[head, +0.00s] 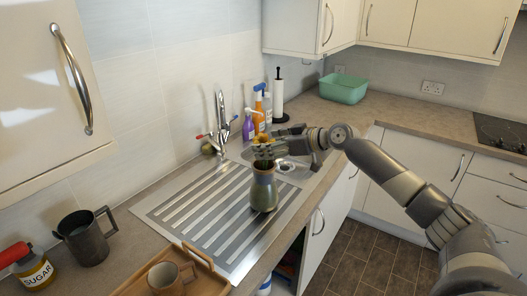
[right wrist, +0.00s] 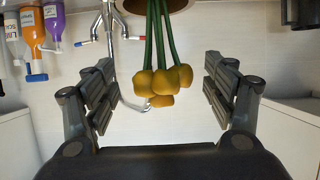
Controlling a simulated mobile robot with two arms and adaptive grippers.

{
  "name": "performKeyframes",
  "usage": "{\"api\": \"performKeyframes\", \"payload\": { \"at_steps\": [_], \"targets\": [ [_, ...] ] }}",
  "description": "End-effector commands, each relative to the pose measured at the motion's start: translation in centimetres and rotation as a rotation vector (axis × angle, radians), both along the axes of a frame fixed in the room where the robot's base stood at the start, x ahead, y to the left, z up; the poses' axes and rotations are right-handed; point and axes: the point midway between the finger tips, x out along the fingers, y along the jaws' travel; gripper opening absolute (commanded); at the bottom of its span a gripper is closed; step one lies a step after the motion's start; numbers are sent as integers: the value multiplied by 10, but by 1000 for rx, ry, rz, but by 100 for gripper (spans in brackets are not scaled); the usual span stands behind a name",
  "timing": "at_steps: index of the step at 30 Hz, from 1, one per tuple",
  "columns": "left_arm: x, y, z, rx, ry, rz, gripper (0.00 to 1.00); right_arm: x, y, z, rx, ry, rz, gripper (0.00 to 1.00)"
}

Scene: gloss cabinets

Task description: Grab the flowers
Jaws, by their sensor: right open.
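The flowers are yellow heads (right wrist: 163,82) on several green stems, seen upside down in the right wrist view. In the head view a little yellow (head: 261,138) shows at my right gripper, which hides most of the flowers. Their stems run into the mouth of a green-brown vase (head: 264,190) standing on the steel drainer. My right gripper (head: 270,150) is just above the vase. In the right wrist view its two fingers (right wrist: 161,92) are wide apart, one on each side of the flowers, with clear gaps. My left gripper is not in view.
Behind the gripper are the tap (head: 222,125), spray bottles (head: 259,108) and a paper-towel stand (head: 279,95). A dark metal mug (head: 85,240), a sugar jar (head: 35,272) and a wooden tray (head: 206,262) with a brown cup (head: 170,278) stand at the front left.

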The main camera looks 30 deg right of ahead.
Motion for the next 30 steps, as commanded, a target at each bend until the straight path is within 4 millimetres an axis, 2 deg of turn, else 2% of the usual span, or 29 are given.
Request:
{"api": "performKeyframes", "payload": {
  "at_steps": [6, 12, 13, 24, 30],
  "targets": [
    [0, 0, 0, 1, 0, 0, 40, 0, 0, -1, -1, 1, 0, 78],
    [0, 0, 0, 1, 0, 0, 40, 0, 0, -1, 0, 1, 0, 32],
    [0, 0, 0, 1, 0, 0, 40, 0, 0, -1, 0, 1, 0, 30],
    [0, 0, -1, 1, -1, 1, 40, 0, 0, 1, -1, 0, 0, 30],
    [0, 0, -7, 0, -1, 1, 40, 1, 0, 18, -2, -5, 1, 30]
  ]
}}
